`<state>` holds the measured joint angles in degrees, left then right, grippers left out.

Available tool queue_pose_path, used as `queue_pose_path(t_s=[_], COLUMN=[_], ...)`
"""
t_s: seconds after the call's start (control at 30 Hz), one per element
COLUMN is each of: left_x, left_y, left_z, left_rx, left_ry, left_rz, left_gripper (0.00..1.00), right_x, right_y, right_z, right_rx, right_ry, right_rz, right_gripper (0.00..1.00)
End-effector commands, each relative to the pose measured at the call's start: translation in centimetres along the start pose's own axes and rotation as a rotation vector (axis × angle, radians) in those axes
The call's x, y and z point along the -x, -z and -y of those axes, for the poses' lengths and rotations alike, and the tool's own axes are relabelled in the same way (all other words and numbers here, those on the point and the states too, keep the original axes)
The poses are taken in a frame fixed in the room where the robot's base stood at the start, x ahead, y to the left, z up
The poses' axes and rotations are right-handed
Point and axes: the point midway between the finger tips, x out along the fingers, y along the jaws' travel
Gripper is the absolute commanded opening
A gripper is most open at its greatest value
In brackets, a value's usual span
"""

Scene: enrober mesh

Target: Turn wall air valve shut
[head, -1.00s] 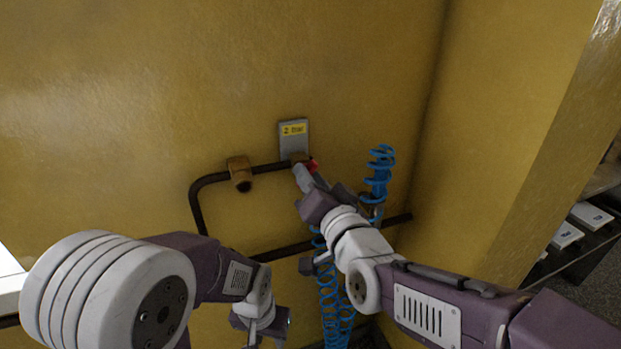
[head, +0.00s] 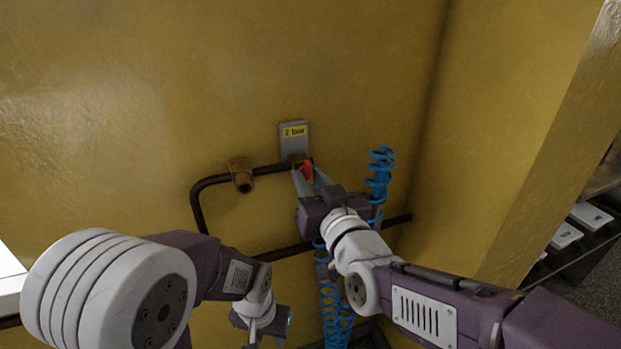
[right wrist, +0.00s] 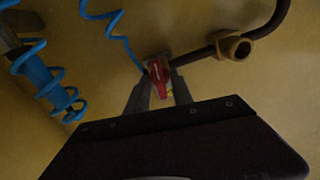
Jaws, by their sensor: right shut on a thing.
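The wall air valve shows as a red handle (head: 307,172) on the dark pipe, just below a grey plate with a yellow label (head: 294,131). My right gripper (head: 306,182) reaches up to it and is shut on the red handle, one finger on each side. In the right wrist view the red handle (right wrist: 158,78) stands between the two fingertips (right wrist: 160,92). The valve body behind it is mostly hidden. My left gripper (head: 265,325) hangs low at the bottom of the head view, away from the valve; its jaws are not clear.
A brass fitting (head: 241,174) sits on the dark pipe (head: 197,208) left of the valve. Blue coiled hoses (head: 380,172) hang right of and below my right gripper. A yellow wall corner (head: 500,130) stands to the right. The wall left of the pipe is clear.

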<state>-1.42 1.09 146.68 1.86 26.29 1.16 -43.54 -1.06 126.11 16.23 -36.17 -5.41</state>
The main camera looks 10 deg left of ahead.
Motion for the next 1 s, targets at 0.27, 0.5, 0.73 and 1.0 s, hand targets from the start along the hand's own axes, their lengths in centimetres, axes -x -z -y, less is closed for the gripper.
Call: queue_pose_path(t_s=[0.27, 0.5, 0.73, 1.0], left_x=[0.27, 0.31, 0.30, 0.30], left_y=[0.03, 0.03, 0.03, 0.03], left_z=[0.00, -0.01, -0.01, -0.01], left_rx=[0.000, 0.000, 0.000, 0.000], left_ry=[0.000, 0.000, 0.000, 0.000], left_rz=[0.000, 0.000, 0.000, 0.000], left_gripper=[0.36, 0.36, 0.36, 0.36], right_x=[0.00, 0.00, 0.00, 0.00], right_y=[-0.01, -0.06, -0.07, -0.06], right_z=[0.04, 0.04, 0.03, 0.03], right_rx=[0.117, 0.151, 0.154, 0.153], right_ry=[0.000, 0.000, 0.000, 0.000], right_rz=[0.001, 0.001, 0.001, 0.001], right_gripper=[0.00, 0.00, 0.00, 0.33])
